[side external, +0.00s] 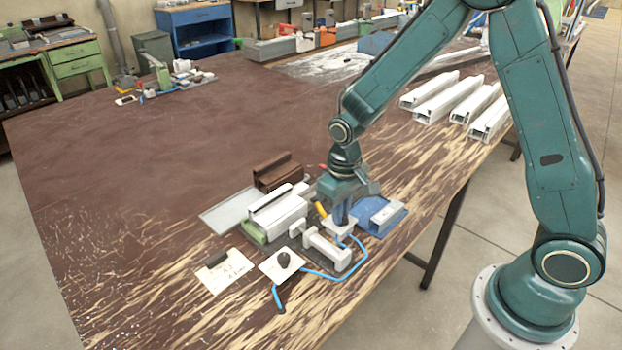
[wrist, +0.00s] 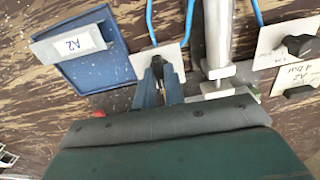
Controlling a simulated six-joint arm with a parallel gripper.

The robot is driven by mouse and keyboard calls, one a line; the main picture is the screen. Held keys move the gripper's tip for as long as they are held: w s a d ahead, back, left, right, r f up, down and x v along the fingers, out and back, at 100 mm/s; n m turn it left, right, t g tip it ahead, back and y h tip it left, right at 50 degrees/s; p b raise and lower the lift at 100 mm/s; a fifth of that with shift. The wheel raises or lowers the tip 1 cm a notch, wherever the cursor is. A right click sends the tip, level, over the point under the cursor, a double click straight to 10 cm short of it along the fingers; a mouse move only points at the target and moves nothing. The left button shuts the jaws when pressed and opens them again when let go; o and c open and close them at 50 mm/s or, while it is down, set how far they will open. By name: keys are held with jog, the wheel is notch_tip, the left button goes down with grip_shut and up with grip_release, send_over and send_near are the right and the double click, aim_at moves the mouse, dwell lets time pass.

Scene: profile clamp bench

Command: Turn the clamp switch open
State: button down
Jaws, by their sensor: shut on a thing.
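My gripper (wrist: 160,84) points down with its two blue fingers shut on the black knob (wrist: 170,73) of a switch on a small white plate (wrist: 144,61). A blue hose runs to this plate. In the side view my gripper (side external: 340,220) is at the same spot, between the clamp and the blue tray, and hides most of the knob. The clamp's pale cylinder (wrist: 218,35) lies just right of the gripper in the wrist view; the clamp body (side external: 328,250) also shows in the side view. The knob's exact angle is hard to tell.
A blue tray (side external: 392,228) with a labelled part is close beside my gripper. A second plate with a black knob (side external: 284,260) and a card with a dark block (side external: 224,270) lie toward the front. White profiles (side external: 278,212) are left of the gripper. The table's middle is clear.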

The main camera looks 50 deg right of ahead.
jog(key=shift+r+n, duration=0.1)
jog(key=shift+n, duration=0.2)
jog(key=c, duration=1.5)
grip_release()
notch_tip(320, 180, up, 14)
jog(key=shift+f, duration=0.1)
